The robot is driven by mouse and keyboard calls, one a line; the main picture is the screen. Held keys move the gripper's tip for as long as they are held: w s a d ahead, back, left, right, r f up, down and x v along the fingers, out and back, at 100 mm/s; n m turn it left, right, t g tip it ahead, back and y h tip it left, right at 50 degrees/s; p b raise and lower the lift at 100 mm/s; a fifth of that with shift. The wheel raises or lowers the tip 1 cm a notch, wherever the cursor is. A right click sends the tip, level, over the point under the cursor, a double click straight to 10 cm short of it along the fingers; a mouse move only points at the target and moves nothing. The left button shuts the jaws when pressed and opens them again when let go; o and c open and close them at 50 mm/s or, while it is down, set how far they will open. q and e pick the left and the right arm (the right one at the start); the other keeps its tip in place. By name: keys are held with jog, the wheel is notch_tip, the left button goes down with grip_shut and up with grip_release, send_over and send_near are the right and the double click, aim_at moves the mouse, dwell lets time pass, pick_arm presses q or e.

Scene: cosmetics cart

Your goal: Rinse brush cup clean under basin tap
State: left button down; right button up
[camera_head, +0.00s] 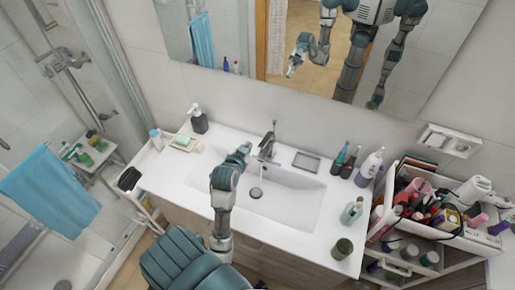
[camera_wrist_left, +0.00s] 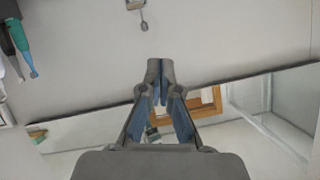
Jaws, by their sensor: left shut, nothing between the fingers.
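My left gripper (camera_head: 243,150) is shut and empty, just left of the tap and above the back of the basin. Its closed fingers also show in the left wrist view (camera_wrist_left: 160,72). The tap (camera_head: 267,145) stands upright behind the white basin (camera_head: 300,205); I see no water running. A small dark green cup (camera_head: 343,248) stands on the counter at the front right, well apart from the gripper. I cannot tell for sure that it is the brush cup. My right gripper is not directly in view.
The white counter (camera_head: 335,218) holds a soap dispenser (camera_head: 198,120) and soap dish (camera_head: 184,144) at left. Bottles (camera_head: 369,166) and a grey tray (camera_head: 306,162) stand at the back right. A crowded cosmetics cart (camera_head: 470,238) is on the right. A mirror (camera_head: 285,75) hangs behind.

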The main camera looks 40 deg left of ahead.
pick_arm(q)
jog(key=s+a+f+m+y+b, duration=0.2)
jog(key=a+f+m+y+b, duration=0.3)
jog(key=m, duration=0.4)
jog(key=m+t+h+b, duration=0.4)
jog(key=m+t+h, duration=0.2)
jog(key=m, duration=1.9)
send_near(258, 158)
notch_tip(258, 158, up, 3)
jog(key=p+x, duration=0.1)
jog(key=x, duration=0.8)
jog(key=shift+w+a+r+p, duration=0.1)
jog(key=shift+w+r+p, duration=0.15)
jog(key=shift+p, duration=0.15)
jog(key=shift+w+a+f, duration=0.15)
jog(key=shift+w+a, duration=0.05)
jog(key=shift+a, duration=0.15)
jog(key=shift+d, duration=0.3)
jog(key=shift+d+r, duration=0.15)
jog(key=shift+r, duration=0.15)
notch_tip(258, 158, up, 2)
jog(key=p, duration=0.3)
jog(key=shift+w, duration=0.15)
jog(key=shift+f, duration=0.2)
jog(key=shift+a, duration=0.3)
